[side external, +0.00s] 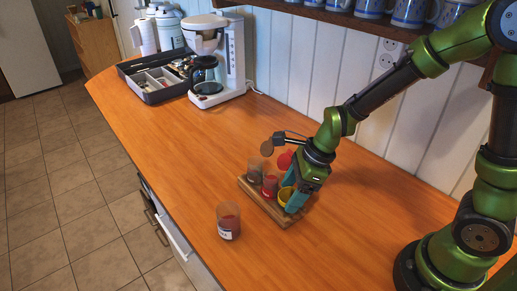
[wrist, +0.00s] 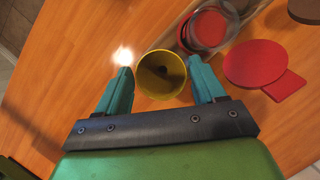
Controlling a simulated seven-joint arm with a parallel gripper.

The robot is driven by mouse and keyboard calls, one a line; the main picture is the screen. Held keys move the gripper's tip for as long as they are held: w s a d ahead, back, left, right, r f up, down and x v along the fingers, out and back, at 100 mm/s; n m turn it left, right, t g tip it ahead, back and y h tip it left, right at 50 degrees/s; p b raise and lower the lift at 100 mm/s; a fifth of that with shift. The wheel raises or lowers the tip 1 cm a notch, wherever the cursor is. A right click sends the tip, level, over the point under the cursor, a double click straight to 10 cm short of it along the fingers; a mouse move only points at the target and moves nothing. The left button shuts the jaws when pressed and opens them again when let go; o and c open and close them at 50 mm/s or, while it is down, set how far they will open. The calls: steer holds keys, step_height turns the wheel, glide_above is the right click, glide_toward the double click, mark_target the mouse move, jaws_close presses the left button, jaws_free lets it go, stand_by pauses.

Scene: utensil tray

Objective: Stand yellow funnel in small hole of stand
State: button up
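The yellow funnel (wrist: 148,86) shows from above between my two teal fingers in the wrist view, its wide mouth facing the camera and a dark hole at its centre. My gripper (wrist: 162,78) has a finger against each side of it and appears shut on it. In the side view the funnel (side external: 285,197) is partly covered by my gripper (side external: 292,195), at the right end of the wooden stand (side external: 256,202). Its spout is hidden, and I cannot tell whether it touches the stand. The stand's small hole is not visible.
A coffee maker (side external: 232,55) and dark tray (side external: 150,93) are farther back.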

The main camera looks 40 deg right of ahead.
steer(key=o, duration=0.3)
steer(key=shift+r, duration=0.1)
steer(key=v, duration=1.6)
steer(key=shift+d+r, duration=0.15)
steer(key=shift+r, duration=0.2)
steer(key=s+d+r+n+t+h, duration=0.1)
steer(key=s+n+t, duration=0.3)
steer(key=n, duration=1.7)
steer(key=shift+s+d+r+h, duration=0.35)
steer(key=shift+s+r, duration=0.25)
steer(key=shift+s, duration=0.4)
